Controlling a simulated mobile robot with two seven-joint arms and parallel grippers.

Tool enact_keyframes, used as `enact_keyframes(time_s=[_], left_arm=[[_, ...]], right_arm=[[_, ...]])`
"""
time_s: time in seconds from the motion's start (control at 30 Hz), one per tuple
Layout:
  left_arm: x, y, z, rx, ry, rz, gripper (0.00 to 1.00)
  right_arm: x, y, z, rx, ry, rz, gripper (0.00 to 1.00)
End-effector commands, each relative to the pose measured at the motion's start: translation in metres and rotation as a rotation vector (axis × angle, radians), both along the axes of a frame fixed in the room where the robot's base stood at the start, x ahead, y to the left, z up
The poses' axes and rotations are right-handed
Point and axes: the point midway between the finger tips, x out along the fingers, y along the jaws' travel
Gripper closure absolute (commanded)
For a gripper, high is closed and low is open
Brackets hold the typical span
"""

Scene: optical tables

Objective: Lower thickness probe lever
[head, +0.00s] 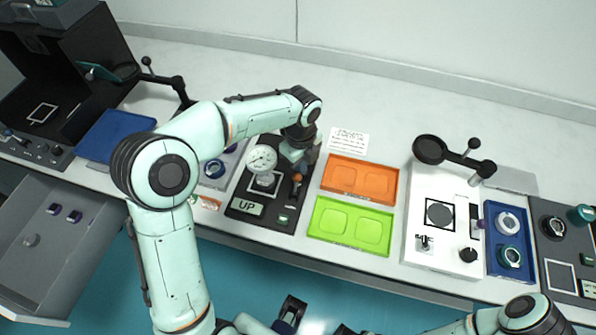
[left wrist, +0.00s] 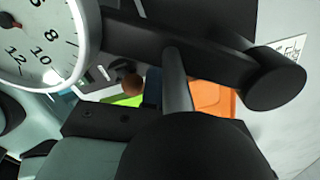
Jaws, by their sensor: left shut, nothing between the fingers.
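The thickness probe has a white dial gauge (head: 262,158) above a black base (head: 277,214), with a sign reading UP. Its lever has an orange-brown knob (head: 296,178) at the right side of the base. My left gripper (head: 302,160) is shut and empty, just behind the knob and right of the dial; I cannot tell whether it touches the lever. In the left wrist view, the dial (left wrist: 38,40) fills the upper left, a black gauge arm (left wrist: 190,55) crosses the top, and the knob (left wrist: 131,84) shows small below it. The fingertips are not clear there.
An orange tray (head: 360,159) and a green tray (head: 352,248) lie right of the probe. A white device with a black lever (head: 412,258) stands farther right. A blue mat (head: 113,118) lies at left. My right arm shows at the bottom edge; its jaws are unclear.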

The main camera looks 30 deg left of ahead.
Motion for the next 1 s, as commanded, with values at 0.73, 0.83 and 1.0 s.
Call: enact_keyframes(time_s=[0.73,0.83,1.0], left_arm=[[-0.016,-0.004,-0.001,0.0,0.004,0.0,1.0],[-0.02,-0.004,-0.002,0.0,0.006,0.0,1.0],[-0.026,-0.005,-0.003,0.001,0.012,0.0,1.0]], right_arm=[[-0.002,0.0,-0.008,0.0,0.002,0.0,0.44],[-0.002,0.0,-0.009,0.0,0.003,0.0,0.44],[-0.003,0.0,-0.011,0.0,0.003,0.0,0.44]])
